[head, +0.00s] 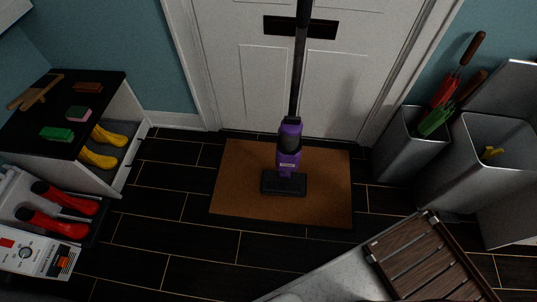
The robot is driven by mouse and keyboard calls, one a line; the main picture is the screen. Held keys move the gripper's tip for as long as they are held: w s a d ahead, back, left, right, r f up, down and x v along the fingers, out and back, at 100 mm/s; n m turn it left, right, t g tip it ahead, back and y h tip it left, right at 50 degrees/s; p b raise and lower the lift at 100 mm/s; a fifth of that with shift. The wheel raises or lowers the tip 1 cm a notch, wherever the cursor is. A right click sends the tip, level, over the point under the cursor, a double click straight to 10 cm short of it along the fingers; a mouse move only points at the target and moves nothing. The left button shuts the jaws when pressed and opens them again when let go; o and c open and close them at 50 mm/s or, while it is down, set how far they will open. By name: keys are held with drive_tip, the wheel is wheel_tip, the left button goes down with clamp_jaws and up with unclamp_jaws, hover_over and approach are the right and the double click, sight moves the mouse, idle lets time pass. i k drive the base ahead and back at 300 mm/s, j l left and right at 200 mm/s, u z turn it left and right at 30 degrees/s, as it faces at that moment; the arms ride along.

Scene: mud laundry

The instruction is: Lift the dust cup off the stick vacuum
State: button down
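The stick vacuum (286,165) stands upright on a brown doormat (233,190) in front of a white door. It has a purple body, a dark floor head (284,184) and a long dark tube that rises past the top of the head view. The dust cup (290,134) appears to be the dark grey section with a purple top on the upper body, and it is seated on the vacuum. My gripper is not in view.
Grey bins (407,150) stand at the right. A slatted wooden bench (425,256) is at the lower right. Dark floor tiles (175,232) are clear around the mat.

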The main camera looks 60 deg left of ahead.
sight(291, 126)
drive_tip(key=u, duration=3)
